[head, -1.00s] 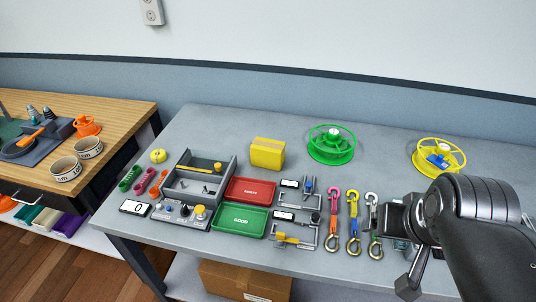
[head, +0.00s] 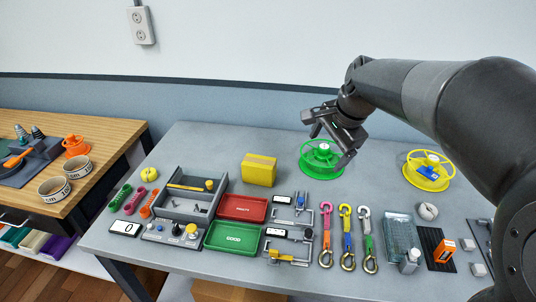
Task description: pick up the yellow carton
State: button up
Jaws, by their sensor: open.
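The yellow carton (head: 259,170) stands upright on the grey table, behind the red tray and left of the green reel. My gripper (head: 331,148) is open and empty. It hangs above the green reel, to the right of the carton and higher than it, and hides part of the reel. The carton is in full view and nothing touches it.
The green reel (head: 309,166) is right of the carton. A red tray (head: 241,208) and a grey sorting box (head: 184,207) stand in front. A yellow reel (head: 429,181) is at the right. Bare table (head: 215,146) lies left of and behind the carton.

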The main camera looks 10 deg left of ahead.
jog(key=w+a+f+m+g, duration=0.1)
jog(key=w+a+f+m, duration=0.4)
jog(key=w+a, duration=0.4)
jog(key=m+g+y, duration=0.2)
jog(key=m, duration=0.2)
send_near(264, 161)
jog(key=x, duration=0.2)
jog(key=shift+a+f, duration=0.2)
jog(key=shift+f, duration=0.15)
jog(key=x, duration=0.5)
jog(key=shift+a+f, duration=0.1)
jog(key=shift+f, duration=0.25)
jog(key=x, duration=0.5)
jog(key=shift+a+f, duration=0.15)
jog(key=c, duration=1.2)
jog(key=shift+c, duration=0.4)
